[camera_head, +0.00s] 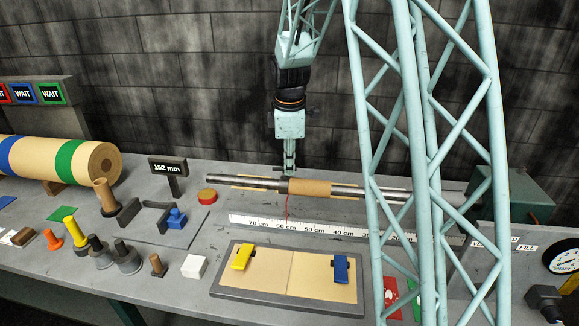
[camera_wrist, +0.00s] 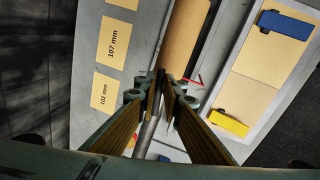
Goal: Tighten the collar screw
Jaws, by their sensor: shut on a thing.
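A steel shaft (camera_head: 342,191) lies across the bench and carries a brown cardboard core (camera_head: 309,187). A dark collar (camera_head: 283,186) sits on the shaft against the core's left end. My gripper (camera_head: 289,173) points straight down over this collar, its fingers close together. In the wrist view my fingertips (camera_wrist: 165,88) meet over the shaft (camera_wrist: 146,135) at the near end of the core (camera_wrist: 186,40). They are shut on the small collar screw, which the fingers almost wholly hide.
A ruler strip (camera_head: 312,226) lies in front of the shaft. A tray (camera_head: 285,301) with yellow and blue clips stands nearer. A "152 mm" display (camera_head: 167,167), a red-topped disc (camera_head: 207,196) and several pegs stand to the left. A green lattice frame (camera_head: 410,130) rises at the right.

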